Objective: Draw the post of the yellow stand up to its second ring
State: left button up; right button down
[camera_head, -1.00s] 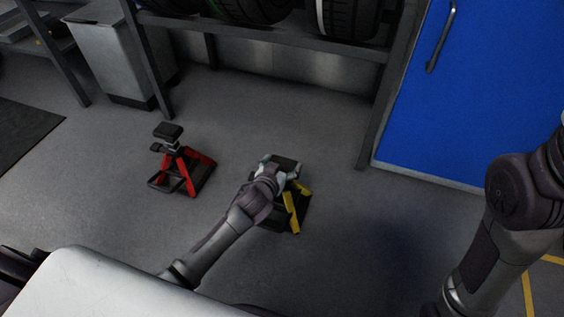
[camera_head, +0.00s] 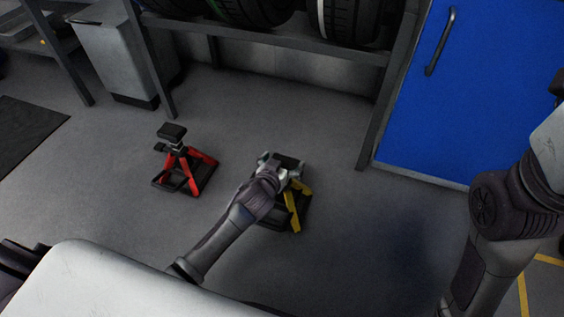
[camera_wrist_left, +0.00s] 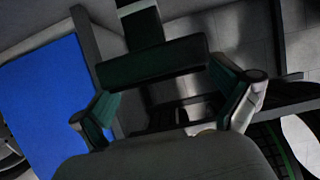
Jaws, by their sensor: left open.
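The yellow stand (camera_head: 293,208) is on the floor right of centre in the head view, its dark saddle (camera_head: 288,162) on top. My left gripper (camera_head: 279,170) is at the top of this stand, covering its post in the head view. In the left wrist view, the fingers of my left gripper (camera_wrist_left: 168,100) are apart, with the dark saddle (camera_wrist_left: 150,62) at or near the gap between them. A dark post with a pale band (camera_wrist_left: 137,12) runs from it toward the top edge. I cannot tell whether the fingers touch it. My right gripper is out of view.
A red stand (camera_head: 179,168) with a dark top is on the floor to the left. Behind are a tyre rack (camera_head: 290,45), a grey bin (camera_head: 115,50) and a blue door (camera_head: 455,110).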

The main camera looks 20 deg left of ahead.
pick_arm(q)
jog(key=v, duration=1.2)
jog(key=shift+d, duration=0.1)
